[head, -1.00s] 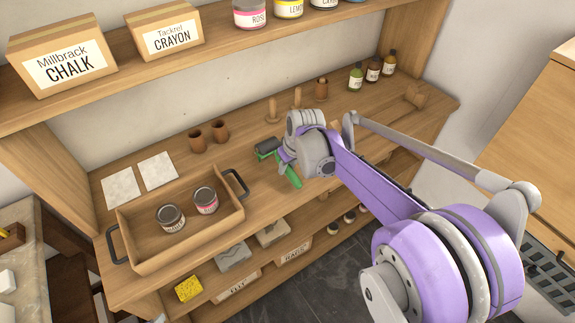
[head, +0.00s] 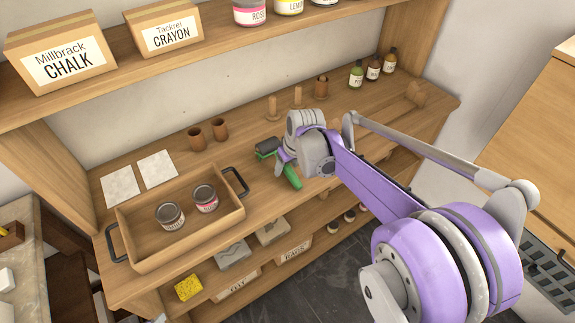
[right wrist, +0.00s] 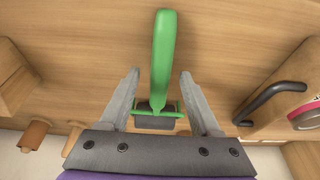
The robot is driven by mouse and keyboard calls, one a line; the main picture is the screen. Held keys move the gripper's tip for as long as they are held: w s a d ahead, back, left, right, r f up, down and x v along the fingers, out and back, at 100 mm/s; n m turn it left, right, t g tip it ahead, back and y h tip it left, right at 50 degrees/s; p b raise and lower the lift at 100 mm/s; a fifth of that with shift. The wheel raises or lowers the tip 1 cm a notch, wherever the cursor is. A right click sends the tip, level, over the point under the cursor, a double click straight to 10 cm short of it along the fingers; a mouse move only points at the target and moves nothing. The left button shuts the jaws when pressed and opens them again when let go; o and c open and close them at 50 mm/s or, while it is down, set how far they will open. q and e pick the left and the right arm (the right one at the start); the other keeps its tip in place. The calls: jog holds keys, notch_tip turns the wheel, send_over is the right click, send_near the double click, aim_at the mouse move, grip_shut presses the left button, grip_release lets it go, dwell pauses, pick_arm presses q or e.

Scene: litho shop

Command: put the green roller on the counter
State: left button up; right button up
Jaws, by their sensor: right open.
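The green roller (head: 291,177) lies on the wooden workbench (head: 322,184), its dark drum toward the wall and its green handle toward the front edge. My right gripper (head: 282,164) is over it and hides part of its middle. In the right wrist view the green roller (right wrist: 163,60) runs between the two fingers of my right gripper (right wrist: 160,78), which are open with a gap on each side. My left gripper is not in view. I cannot tell which surface is the counter.
A wooden tray (head: 150,262) with dark handles holds two cans, left of the roller. Brown cups (head: 220,129), wooden pegs and small bottles (head: 372,68) stand along the back. A shelf (head: 190,55) with boxes and jars hangs above. A stone-topped surface (head: 22,245) is at far left.

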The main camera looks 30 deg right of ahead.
jog(key=v, duration=1.1)
jog(key=s+a+f+p, duration=0.1)
jog(key=s+a+f, duration=0.1)
jog(key=s, duration=0.3)
jog(key=s+a+f+t+p, duration=0.1)
jog(key=s+a+f, duration=0.1)
jog(key=s+a, duration=0.3)
jog(key=s+a+f+m+p, duration=0.1)
jog(key=s+a+f, duration=0.1)
jog(key=s, duration=0.5)
jog(key=shift+a+f+t, duration=0.3)
jog(key=shift+a+f, duration=0.05)
jog(key=shift+a, duration=0.45)
jog(key=shift+s, duration=0.1)
